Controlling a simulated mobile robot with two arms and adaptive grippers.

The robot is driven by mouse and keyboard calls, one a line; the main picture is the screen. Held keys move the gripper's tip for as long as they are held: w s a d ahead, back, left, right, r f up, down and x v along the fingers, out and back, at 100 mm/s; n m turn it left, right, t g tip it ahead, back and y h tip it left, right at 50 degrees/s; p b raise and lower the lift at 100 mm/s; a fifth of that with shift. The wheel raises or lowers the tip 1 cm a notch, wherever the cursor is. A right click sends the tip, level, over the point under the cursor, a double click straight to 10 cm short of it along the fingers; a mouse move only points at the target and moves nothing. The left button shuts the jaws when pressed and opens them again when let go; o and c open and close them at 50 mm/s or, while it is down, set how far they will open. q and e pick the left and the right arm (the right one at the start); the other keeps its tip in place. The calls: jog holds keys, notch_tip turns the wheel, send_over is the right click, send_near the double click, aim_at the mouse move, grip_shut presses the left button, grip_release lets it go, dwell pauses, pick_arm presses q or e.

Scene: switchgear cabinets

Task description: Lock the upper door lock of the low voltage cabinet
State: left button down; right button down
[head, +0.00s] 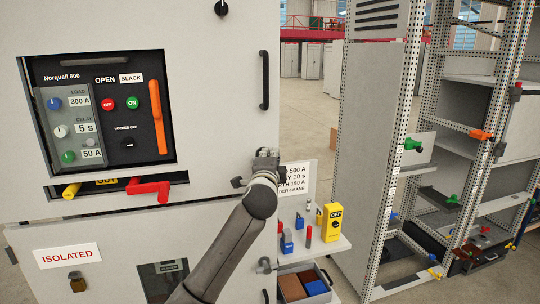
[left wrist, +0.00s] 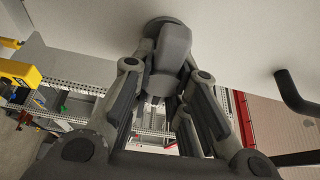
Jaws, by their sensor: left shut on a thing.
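The pale cabinet door (head: 215,100) with the Norquell 600 panel fills the left of the head view. My left gripper (head: 264,158) is at this door's right edge, below the black handle (head: 264,80). In the left wrist view, my left gripper (left wrist: 160,95) is shut on a dark grey lock knob (left wrist: 172,45) that sticks out from the pale door face. The fingers sit on both sides of the knob. Its turned position is hard to tell, and in the head view the gripper hides it. A black knob (head: 221,8) shows at the top edge. My right gripper is not in view.
A lower door (head: 205,245) carries an ISOLATED sign (head: 68,256) and a padlock (head: 77,282). A side shelf (head: 330,248) right of the cabinet holds a yellow OFF box (head: 333,222) and small items. Open metal racks (head: 405,120) stand further right, with floor between.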

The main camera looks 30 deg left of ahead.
pick_arm(q)
jog(key=shift+f+m, duration=0.1)
jog(key=shift+m, duration=0.4)
jog(key=c, duration=1.4)
grip_release()
jog(key=v, duration=1.2)
jog(key=shift+r, duration=0.25)
